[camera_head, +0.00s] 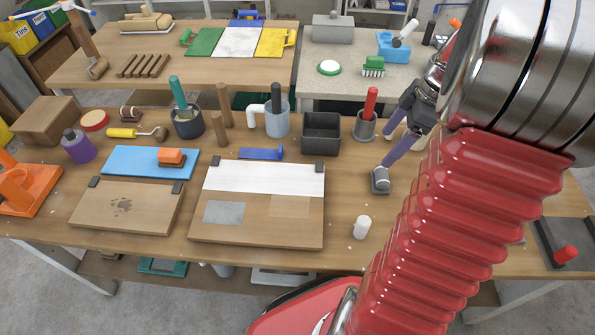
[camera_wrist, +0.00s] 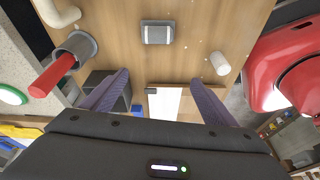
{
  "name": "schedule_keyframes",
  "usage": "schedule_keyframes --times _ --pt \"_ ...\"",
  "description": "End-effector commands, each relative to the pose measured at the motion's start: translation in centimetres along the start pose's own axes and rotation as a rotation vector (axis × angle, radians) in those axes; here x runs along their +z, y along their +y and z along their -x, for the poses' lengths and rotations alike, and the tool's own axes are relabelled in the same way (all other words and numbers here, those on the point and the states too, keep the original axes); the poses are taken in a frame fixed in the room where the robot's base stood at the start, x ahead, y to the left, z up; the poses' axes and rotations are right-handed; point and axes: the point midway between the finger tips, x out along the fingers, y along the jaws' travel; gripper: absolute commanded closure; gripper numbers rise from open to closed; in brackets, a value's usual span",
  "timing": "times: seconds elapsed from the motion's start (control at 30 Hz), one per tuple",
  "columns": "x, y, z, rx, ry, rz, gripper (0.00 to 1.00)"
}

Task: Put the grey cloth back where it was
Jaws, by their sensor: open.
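My gripper (camera_head: 398,150) is over the right part of the near bench, its purple fingers spread and nothing between them; it also shows in the wrist view (camera_wrist: 160,78). A flat grey rectangle (camera_head: 224,212) lies on the left part of the right wooden board (camera_head: 258,232); I cannot tell whether it is a cloth or a patch on the surface. A small grey block-like thing (camera_head: 380,181) is on the bench by a fingertip. The wrist view shows it apart from the fingers (camera_wrist: 157,33), with a paler top. I cannot tell whether it is cloth.
A white cylinder (camera_head: 362,227) stands right of the board. A dark open box (camera_head: 321,133) and a grey cup (camera_head: 364,125) with a red-handled tool stand behind. Bench between board and cylinder is clear.

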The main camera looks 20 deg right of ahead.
Motion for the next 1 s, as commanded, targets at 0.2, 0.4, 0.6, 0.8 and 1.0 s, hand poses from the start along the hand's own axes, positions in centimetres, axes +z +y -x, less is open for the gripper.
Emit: schedule_keyframes --times 0.2,0.4,0.6,0.8,1.0 --pt "-5.6 -2.6 1.1 0.044 -0.061 -0.116 0.19" --pt "-9.8 -5.4 1.7 0.102 -0.092 -0.232 0.19" --pt "-13.3 -8.6 2.2 0.170 -0.099 -0.345 0.19" --pt "-16.2 -11.9 2.5 0.240 -0.078 -0.459 0.19" --pt "-18.4 -15.3 2.7 0.305 -0.029 -0.572 0.19"
